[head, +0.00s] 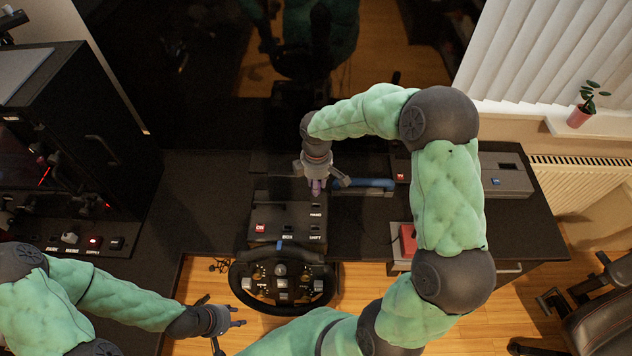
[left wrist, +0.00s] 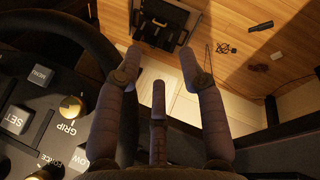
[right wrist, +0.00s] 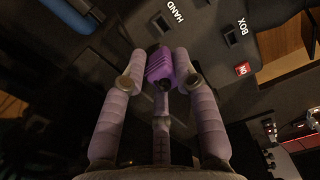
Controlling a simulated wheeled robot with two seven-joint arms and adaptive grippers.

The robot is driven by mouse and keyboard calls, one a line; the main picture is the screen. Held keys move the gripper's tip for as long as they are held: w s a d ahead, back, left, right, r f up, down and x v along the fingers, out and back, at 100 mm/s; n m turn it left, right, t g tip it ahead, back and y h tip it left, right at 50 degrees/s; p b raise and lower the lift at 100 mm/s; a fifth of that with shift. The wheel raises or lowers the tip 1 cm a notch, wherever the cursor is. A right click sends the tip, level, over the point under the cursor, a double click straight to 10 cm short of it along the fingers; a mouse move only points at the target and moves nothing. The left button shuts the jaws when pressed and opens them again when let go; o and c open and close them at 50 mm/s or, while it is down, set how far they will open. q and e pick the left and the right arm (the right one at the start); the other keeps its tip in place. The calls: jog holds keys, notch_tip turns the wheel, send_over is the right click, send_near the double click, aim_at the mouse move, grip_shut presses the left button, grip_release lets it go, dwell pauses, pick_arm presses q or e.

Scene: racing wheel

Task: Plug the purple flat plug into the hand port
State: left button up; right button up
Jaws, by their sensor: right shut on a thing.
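The purple flat plug (right wrist: 159,66) is held between the fingertips of my right gripper (right wrist: 158,72). In the head view my right gripper (head: 317,188) is over the back of the dark box behind the steering wheel, with a bit of purple at its tips. The hand port (right wrist: 160,24) is a small dark slot next to the HAND label, just beyond the plug in the right wrist view. The plug appears apart from it; the height gap cannot be told. My left gripper (head: 238,316) is open and empty, left of the steering wheel (head: 282,281).
The box port (right wrist: 232,36) and a red switch (right wrist: 243,69) sit near the hand port. A blue bar (head: 365,183) lies right of my right gripper. A red-topped object (head: 408,240) stands right of the wheel. A dark cabinet (head: 85,130) stands at left.

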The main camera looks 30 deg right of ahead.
jog(key=shift+m, duration=0.4)
jog(key=shift+f+b, duration=2)
jog(key=shift+f, duration=0.9)
jog(key=shift+f+b, duration=0.8)
jog(key=shift+f, duration=0.55)
jog(key=o, duration=1)
jog(key=shift+o, duration=0.2)
jog(key=shift+r, duration=0.1)
